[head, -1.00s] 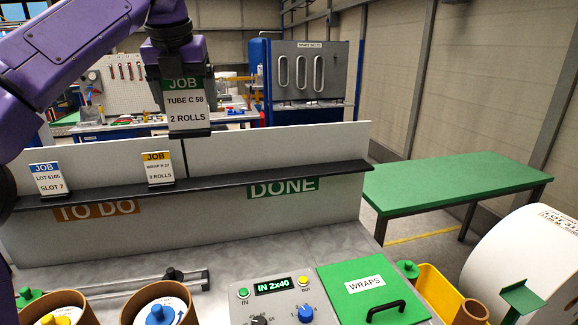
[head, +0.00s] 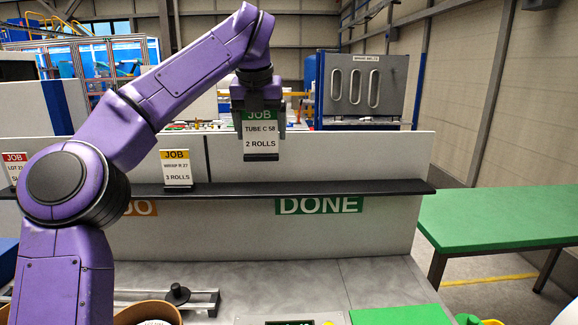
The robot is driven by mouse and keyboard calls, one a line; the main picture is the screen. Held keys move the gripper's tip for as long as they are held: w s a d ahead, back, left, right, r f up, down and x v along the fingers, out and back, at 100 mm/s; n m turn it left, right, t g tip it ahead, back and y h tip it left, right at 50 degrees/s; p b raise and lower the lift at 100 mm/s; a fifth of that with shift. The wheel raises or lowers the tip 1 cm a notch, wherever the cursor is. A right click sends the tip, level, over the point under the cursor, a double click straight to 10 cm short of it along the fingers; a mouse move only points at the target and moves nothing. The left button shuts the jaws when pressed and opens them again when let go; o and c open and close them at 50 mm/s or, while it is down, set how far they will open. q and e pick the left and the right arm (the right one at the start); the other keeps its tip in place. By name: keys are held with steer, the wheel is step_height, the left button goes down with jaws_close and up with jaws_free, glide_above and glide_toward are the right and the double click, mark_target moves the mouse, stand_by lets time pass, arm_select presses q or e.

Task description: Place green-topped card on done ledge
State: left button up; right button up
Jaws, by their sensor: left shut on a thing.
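The green-topped card (head: 261,139) reads "TUBE C 58, 2 ROLLS" and is upright with its face toward me. My left gripper (head: 259,108) is shut on its upper part and partly covers the green strip. The card's dark foot is above the black ledge (head: 330,189), with a visible gap in the picture. The green DONE sign (head: 319,205) is under the ledge, mostly to the right of the card. My right gripper is not in view.
A yellow-topped card (head: 176,168) stands on the ledge to the left. A red-topped card (head: 14,166) is at the far left, partly behind my arm. My arm covers part of the orange TO DO sign (head: 143,208). The ledge above DONE is clear.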

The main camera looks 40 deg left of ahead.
arm_select(q)
steer(key=w+a+f, duration=0.1)
steer(key=w+f, duration=0.2)
steer(key=w+a+f+p, duration=0.1)
steer(key=w+f, duration=0.1)
steer(key=f, duration=0.1)
steer(key=w+f+p, duration=0.1)
steer(key=w+f, duration=0.2)
steer(key=f, duration=0.1)
steer(key=shift+w+a, duration=0.35)
steer(key=shift+a, duration=0.05)
steer(key=shift+a+f, duration=0.1)
steer(key=shift+f, duration=0.35)
steer(key=shift+f, duration=0.15)
steer(key=o, duration=0.9)
